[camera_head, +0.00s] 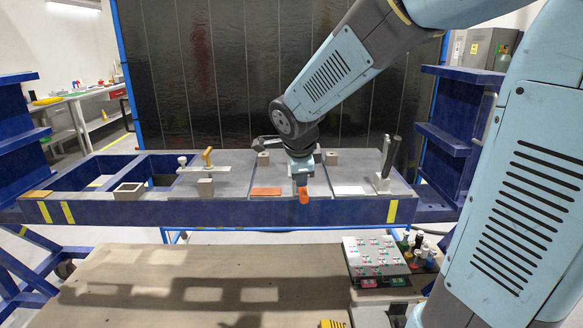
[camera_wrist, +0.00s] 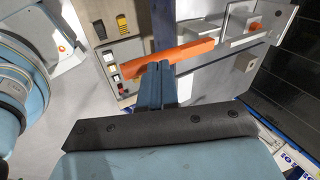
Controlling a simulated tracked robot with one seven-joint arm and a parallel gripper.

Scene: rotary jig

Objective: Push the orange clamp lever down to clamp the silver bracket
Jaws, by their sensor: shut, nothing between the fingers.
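The orange clamp lever (camera_wrist: 168,58) runs as a long bar across the upper middle of the wrist view. Its orange end (camera_head: 303,196) shows in the head view just below my gripper (camera_head: 300,176), over the front of the bench. In the wrist view my gripper (camera_wrist: 156,68) is shut and empty, with its blue fingertips at the lever's left half. I cannot tell whether they touch it. A grey metal part (camera_wrist: 238,22) lies by the lever's right end; I cannot tell whether it is the silver bracket. My wrist hides much of the clamp in the head view.
The blue bench (camera_head: 150,211) carries an upright clamp with a dark handle (camera_head: 385,170) at right, a yellow-handled clamp (camera_head: 207,156) at left, an orange plate (camera_head: 266,191) and a white plate (camera_head: 348,190).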

